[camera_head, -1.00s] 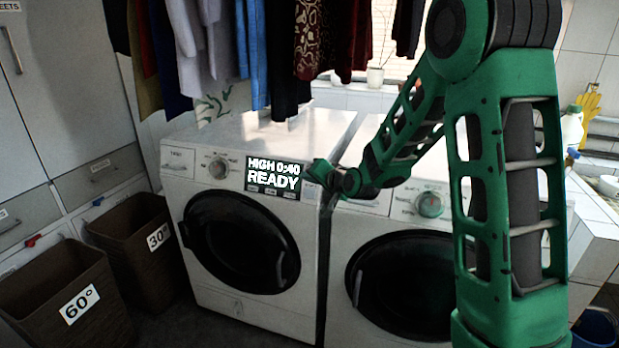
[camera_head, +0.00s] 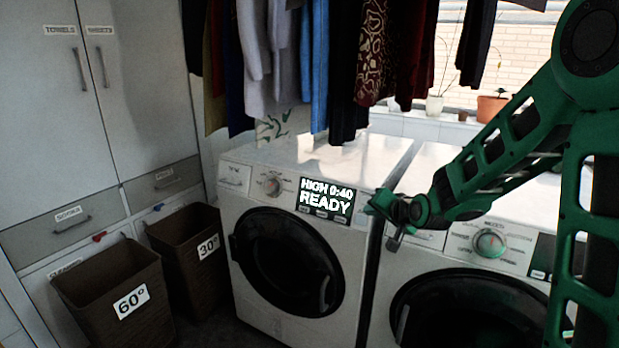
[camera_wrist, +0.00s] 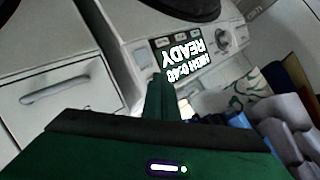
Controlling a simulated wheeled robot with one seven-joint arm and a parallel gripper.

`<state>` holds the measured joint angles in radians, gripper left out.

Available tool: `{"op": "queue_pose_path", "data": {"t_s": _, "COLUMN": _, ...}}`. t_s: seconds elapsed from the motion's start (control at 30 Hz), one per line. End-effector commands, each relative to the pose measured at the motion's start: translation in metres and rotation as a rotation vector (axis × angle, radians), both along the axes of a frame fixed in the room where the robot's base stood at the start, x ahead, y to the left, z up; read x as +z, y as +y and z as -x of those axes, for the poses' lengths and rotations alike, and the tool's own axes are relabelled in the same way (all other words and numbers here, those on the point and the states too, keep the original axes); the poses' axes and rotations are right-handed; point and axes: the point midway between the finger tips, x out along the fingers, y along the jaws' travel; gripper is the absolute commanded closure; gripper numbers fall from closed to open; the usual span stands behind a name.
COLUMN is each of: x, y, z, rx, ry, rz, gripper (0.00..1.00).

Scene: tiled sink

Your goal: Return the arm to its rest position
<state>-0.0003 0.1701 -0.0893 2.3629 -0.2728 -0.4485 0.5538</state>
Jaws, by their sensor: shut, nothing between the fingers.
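My green arm comes in from the right in the head view, with my gripper (camera_head: 384,207) at its end, in front of the display of the left washing machine (camera_head: 290,240). In the wrist view my gripper (camera_wrist: 158,92) has its fingers together and is empty, pointing toward the display panel (camera_wrist: 178,52). The panel reads "HIGH 0:40 READY" and also shows in the head view (camera_head: 326,201). A gap between the fingertips and the panel cannot be judged exactly.
A second machine (camera_head: 480,240) stands to the right, beneath my arm. Clothes (camera_head: 330,60) hang above the machines. Brown baskets marked 60° (camera_head: 115,300) and 30° (camera_head: 195,255) stand on the floor at left, before grey cabinets (camera_head: 60,130).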

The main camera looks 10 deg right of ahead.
Motion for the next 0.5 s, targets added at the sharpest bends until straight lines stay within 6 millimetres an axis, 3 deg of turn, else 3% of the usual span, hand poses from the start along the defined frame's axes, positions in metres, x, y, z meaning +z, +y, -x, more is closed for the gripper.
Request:
{"op": "queue_pose_path", "data": {"t_s": 0.27, "x": -0.006, "y": -0.091, "z": 0.115, "rx": -0.020, "ry": 0.328, "rz": 0.244, "gripper": 1.00}}
{"op": "queue_pose_path", "data": {"t_s": 0.5, "x": -0.010, "y": -0.144, "z": 0.250, "rx": -0.018, "ry": 0.653, "rz": 0.325, "gripper": 1.00}}
